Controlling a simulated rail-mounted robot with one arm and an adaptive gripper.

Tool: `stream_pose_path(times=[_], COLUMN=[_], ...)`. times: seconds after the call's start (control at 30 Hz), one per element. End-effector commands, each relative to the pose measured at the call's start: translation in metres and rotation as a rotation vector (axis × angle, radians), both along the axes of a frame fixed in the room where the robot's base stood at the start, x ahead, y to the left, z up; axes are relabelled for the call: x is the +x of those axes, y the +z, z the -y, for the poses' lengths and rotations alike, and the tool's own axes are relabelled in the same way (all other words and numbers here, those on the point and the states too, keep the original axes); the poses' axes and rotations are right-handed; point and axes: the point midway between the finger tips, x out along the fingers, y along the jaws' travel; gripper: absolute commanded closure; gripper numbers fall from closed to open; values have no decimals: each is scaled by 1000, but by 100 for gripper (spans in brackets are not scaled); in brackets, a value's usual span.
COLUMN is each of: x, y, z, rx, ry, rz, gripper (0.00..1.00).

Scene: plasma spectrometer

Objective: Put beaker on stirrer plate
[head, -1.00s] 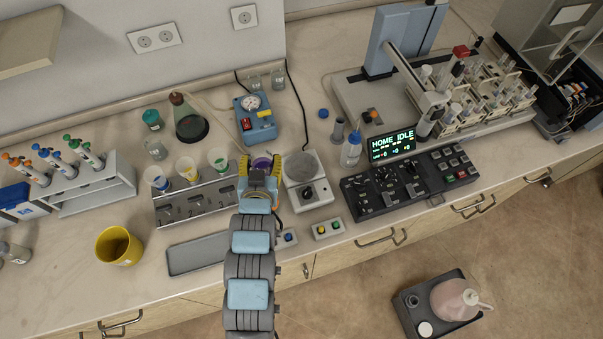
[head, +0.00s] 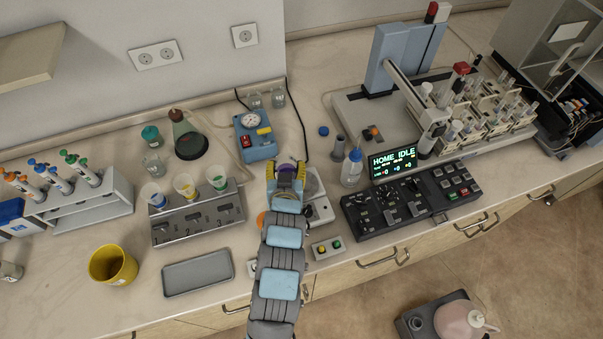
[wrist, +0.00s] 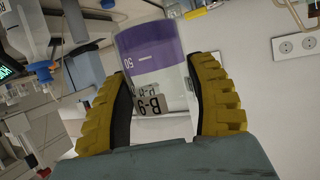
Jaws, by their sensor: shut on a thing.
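My gripper (head: 287,174) is shut on a clear glass beaker (wrist: 150,65) with purple liquid and a label reading B-9. In the wrist view the beaker sits between the two yellow ribbed fingers. In the head view only a little of the beaker shows between the fingers. The stirrer plate (head: 321,211), a white box with a round grey top, is partly hidden behind my gripper and arm. My gripper overlaps the left part of its top in this view. I cannot tell the height of the beaker above it.
A blue device with a gauge (head: 254,137) stands behind, left of the plate. A rack with three cups (head: 200,221) is to the left. A wash bottle (head: 352,168) and a control panel (head: 412,200) are to the right. A small button box (head: 328,248) lies in front.

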Motion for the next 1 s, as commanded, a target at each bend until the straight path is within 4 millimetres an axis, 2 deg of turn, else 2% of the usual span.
stream_pose_path(times=[0.03,0.37,0.73,1.0], x=[5,28,37,36], y=[-4,-47,-63,-92], z=[7,31,40,39], rx=[-1,-2,0,0], ry=[-5,-1,-1,0], rz=[-3,-3,-3,-4], gripper=[81,81,81,81])
